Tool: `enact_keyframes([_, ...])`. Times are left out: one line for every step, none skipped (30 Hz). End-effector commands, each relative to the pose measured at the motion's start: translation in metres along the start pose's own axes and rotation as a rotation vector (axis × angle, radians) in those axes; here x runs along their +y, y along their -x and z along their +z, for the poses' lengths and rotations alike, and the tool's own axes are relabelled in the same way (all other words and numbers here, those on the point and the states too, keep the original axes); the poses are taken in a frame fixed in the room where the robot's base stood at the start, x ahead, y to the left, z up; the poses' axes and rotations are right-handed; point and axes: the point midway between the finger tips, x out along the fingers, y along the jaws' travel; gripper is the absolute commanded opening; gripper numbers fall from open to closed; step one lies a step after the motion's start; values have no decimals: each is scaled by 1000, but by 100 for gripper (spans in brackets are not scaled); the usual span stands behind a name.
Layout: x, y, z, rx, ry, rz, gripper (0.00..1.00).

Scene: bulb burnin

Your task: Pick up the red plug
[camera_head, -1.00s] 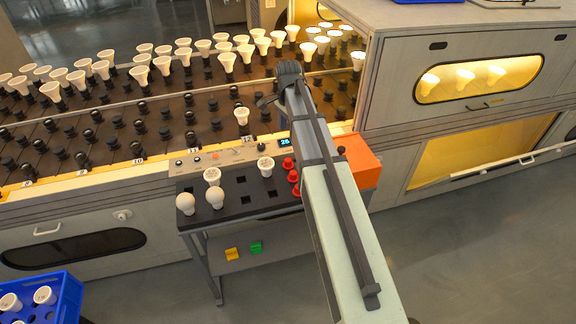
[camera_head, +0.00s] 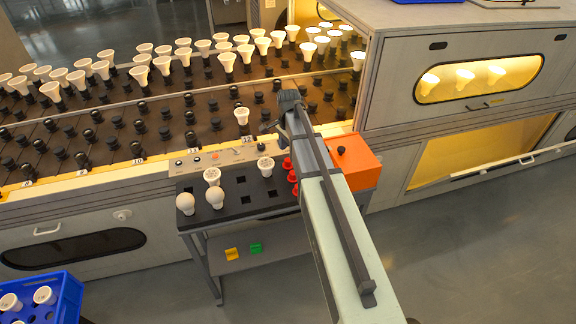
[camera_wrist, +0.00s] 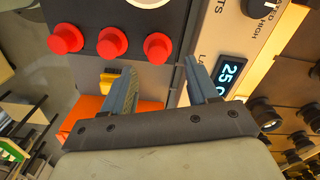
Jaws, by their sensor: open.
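Several red plugs stand in a group at the right end of the black tray (camera_head: 235,210). One red plug (camera_head: 288,163) shows left of my arm in the head view, with others partly hidden behind the arm. In the wrist view three show in a row: a left plug (camera_wrist: 66,39), a middle plug (camera_wrist: 112,43) and a right plug (camera_wrist: 158,47). My gripper (camera_wrist: 163,78) is open and empty. Its fingers appear just below the right plug in that picture, apart from it. In the head view the fingertips are hidden behind my arm.
An orange box (camera_head: 358,165) with a black knob adjoins the tray's right end. White bulbs (camera_head: 215,197) stand in the tray. The lit display (camera_wrist: 230,76) and control panel lie right of the fingers. Rows of sockets fill the rack behind.

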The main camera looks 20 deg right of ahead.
Motion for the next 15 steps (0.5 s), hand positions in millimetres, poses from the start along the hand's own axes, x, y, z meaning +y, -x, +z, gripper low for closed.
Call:
enact_keyframes([1, -5, 1, 0, 0, 1, 59])
enact_keyframes([2, -9, 2, -1, 0, 1, 59])
enact_keyframes([2, -13, 3, -1, 0, 2, 59])
enact_keyframes([3, -17, 4, -1, 0, 2, 59])
enact_keyframes([3, -20, 4, -1, 0, 2, 59])
enact_keyframes([4, -26, 5, -1, 0, 2, 59])
enact_keyframes([3, -30, 4, -1, 0, 2, 59])
enact_keyframes([3, -33, 4, -1, 0, 2, 59])
enact_keyframes([3, -37, 4, -1, 0, 2, 59])
enact_keyframes([3, -40, 4, -1, 0, 2, 59])
enact_keyframes([3, -42, 4, -1, 0, 1, 59])
enact_keyframes([3, -44, 4, 0, 0, 1, 59])
enact_keyframes([3, -45, 4, 0, 0, 0, 59])
enact_keyframes([3, -45, 4, 0, 0, 0, 59])
enact_keyframes([3, -45, 4, 0, 0, 0, 59])
